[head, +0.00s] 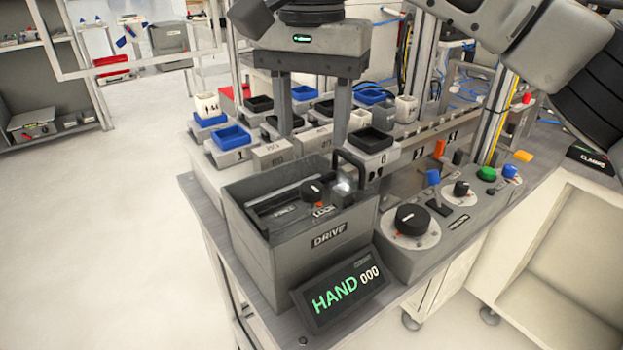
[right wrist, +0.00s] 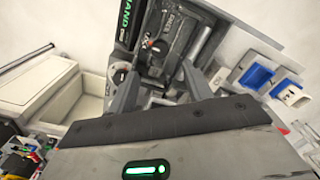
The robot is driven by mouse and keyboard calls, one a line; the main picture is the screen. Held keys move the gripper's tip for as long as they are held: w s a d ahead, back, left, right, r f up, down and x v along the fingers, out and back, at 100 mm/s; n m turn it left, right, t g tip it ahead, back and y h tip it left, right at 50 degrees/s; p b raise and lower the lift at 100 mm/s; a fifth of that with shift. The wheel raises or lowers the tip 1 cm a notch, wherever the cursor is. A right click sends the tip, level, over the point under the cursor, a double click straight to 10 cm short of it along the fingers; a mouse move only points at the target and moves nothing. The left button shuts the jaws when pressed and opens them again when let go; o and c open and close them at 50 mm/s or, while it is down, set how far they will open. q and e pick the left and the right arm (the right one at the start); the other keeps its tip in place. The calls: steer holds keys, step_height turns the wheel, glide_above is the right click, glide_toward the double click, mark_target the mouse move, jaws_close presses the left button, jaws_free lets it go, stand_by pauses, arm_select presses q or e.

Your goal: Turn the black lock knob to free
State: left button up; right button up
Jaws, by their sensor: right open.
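The black lock knob (head: 312,190) sits on top of the grey DRIVE box (head: 290,243), between the FREE label on the left and the LOCK label. A small red mark shows at its near side, towards LOCK. In the right wrist view the knob (right wrist: 160,47) shows beyond the fingers, with its red mark. My right gripper (head: 313,140) points down, open and empty, above and behind the box in the head view. Its fingers are apart and do not appear to touch the knob. They also show in the right wrist view (right wrist: 172,78). My left gripper is not in view.
A black handle (head: 350,165) rises at the box's back right. A display (head: 342,288) reading HAND 000 leans in front. A dial panel (head: 412,262) stands to the right. Blocks with blue and black trays (head: 232,138) stand behind. Open floor lies left.

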mark_target(312, 186)
step_height(312, 186, down, 8)
steer(key=shift+f, duration=0.2)
steer(key=c, duration=1)
